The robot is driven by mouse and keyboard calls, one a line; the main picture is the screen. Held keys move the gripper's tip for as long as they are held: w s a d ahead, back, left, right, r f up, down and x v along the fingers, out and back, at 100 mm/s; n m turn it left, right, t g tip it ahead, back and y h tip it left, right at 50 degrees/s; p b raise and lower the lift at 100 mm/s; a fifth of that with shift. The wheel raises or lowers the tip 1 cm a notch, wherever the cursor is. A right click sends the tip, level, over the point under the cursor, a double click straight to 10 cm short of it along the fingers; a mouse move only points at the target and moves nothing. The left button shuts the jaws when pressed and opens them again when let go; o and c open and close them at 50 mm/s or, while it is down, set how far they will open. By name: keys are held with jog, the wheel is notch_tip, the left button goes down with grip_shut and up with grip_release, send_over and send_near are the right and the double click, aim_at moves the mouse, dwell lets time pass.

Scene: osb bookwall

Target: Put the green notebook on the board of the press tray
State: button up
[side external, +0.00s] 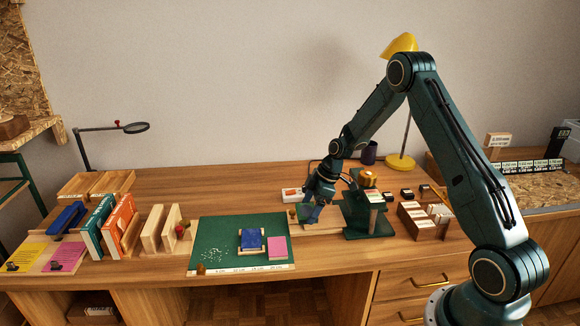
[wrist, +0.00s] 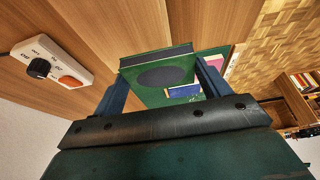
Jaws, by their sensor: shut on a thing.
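My gripper (side external: 314,210) is at the press tray, seen from the side, pointing down near the left end of its pale wooden board (side external: 325,229). In the wrist view its two blue fingers (wrist: 165,88) are shut on the green notebook (wrist: 150,62), which has a dark oval on its face. In the side view the held notebook is mostly hidden by the gripper, and I cannot tell whether it touches the board. The dark green press (side external: 368,218) stands just to the right of the gripper.
A green mat (side external: 212,232) with a blue book (side external: 250,240) and pink notes (side external: 278,247) lies left of the gripper. Another green book (side external: 95,229) and an orange book (side external: 120,222) stand farther left. A white switch box (side external: 292,195) is behind the gripper; card boxes (side external: 420,222) are right.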

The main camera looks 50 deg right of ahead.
jog(key=shift+f, duration=0.45)
jog(key=o, duration=1)
jog(key=shift+r, duration=0.5)
jog(key=v, duration=1.2)
